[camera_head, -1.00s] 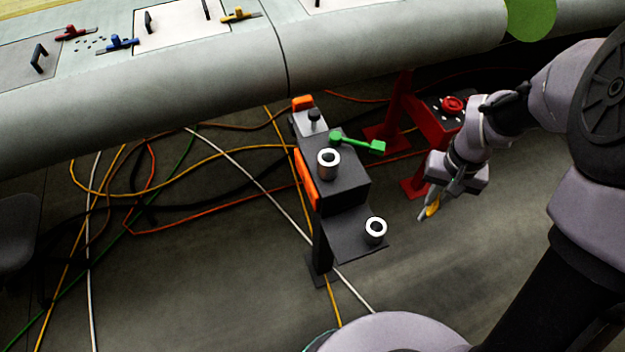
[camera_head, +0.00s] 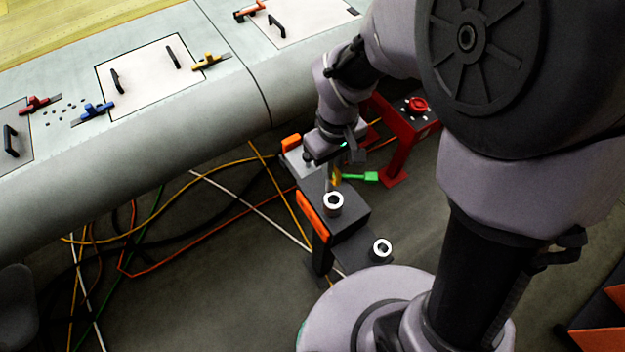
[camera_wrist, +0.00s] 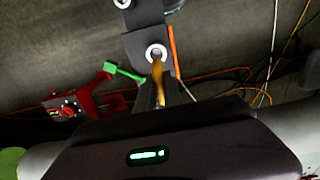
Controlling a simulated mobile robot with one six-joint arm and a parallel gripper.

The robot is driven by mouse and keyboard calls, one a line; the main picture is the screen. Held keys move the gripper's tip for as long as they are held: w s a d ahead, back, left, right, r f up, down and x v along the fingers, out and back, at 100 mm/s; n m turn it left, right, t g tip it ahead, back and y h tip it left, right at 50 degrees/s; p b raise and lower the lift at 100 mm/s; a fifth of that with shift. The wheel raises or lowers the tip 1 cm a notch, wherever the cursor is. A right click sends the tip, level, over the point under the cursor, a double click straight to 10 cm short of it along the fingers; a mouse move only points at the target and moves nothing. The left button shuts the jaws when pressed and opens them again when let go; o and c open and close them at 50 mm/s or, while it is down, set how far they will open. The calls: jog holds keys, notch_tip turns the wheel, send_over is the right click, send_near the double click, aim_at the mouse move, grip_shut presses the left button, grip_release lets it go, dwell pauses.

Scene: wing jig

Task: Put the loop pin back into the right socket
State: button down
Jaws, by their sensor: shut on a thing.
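My gripper (camera_head: 332,178) is shut on the yellow loop pin (camera_head: 337,179), just behind and above the upper socket (camera_head: 333,204) in the head view. The pin (camera_wrist: 157,72) also shows between the fingers in the wrist view, partly hidden, its far end in line with the rim of the nearer socket (camera_wrist: 156,54). I cannot tell whether it touches that rim. Both sockets are upright dark cylinders with white ring tops. The other socket (camera_head: 381,249), further right and lower in the head view, stands on the lower step.
The dark stepped stand (camera_head: 349,217) has an orange side panel (camera_head: 313,215) and a green lever (camera_head: 360,177) close to my gripper. A red post with a red button (camera_head: 417,105) stands behind right. The wing (camera_head: 150,125) runs along the back left. Cables lie on the floor.

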aim_at(329, 184)
jog(key=f, duration=0.1)
jog(key=d+f, duration=0.1)
jog(key=s+f, duration=0.1)
jog(key=f, duration=0.1)
jog(key=shift+d+b, duration=0.35)
jog(key=f, duration=0.2)
jog(key=f+b, duration=0.1)
jog(key=f, duration=0.1)
jog(key=shift+w+a+f, duration=0.15)
jog(key=shift+a+f, duration=0.05)
jog(key=shift+f, duration=0.2)
jog(key=c, duration=1.5)
grip_release()
